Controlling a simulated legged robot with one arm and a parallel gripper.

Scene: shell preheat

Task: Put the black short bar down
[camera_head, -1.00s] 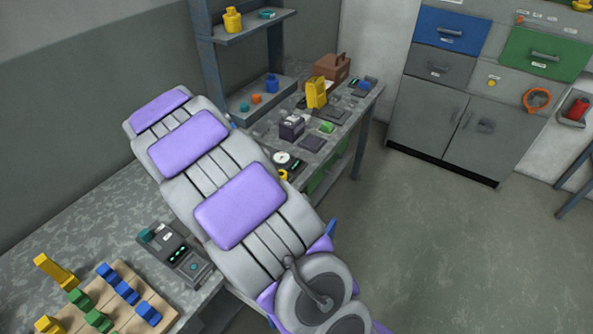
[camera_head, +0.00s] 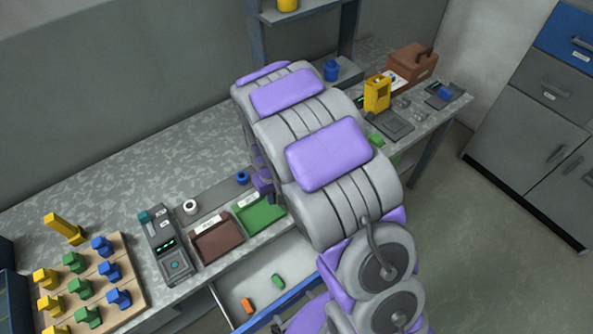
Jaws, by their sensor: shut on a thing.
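My gripper (camera_head: 262,183) shows only in part, as a small purple end at the left side of my arm, above the back edge of the green tray (camera_head: 261,214). My arm hides most of it and its fingertips are not clear. It is shut on a small dark piece (camera_head: 273,198), which fits the black short bar, though its shape is mostly hidden. I cannot tell whether the piece touches anything below.
A brown-red tray (camera_head: 216,240), a white ring (camera_head: 190,207), a grey device (camera_head: 167,248) and a pegboard (camera_head: 125,262) with coloured blocks stand to the left. An open drawer (camera_head: 236,287) below holds an orange and a green piece.

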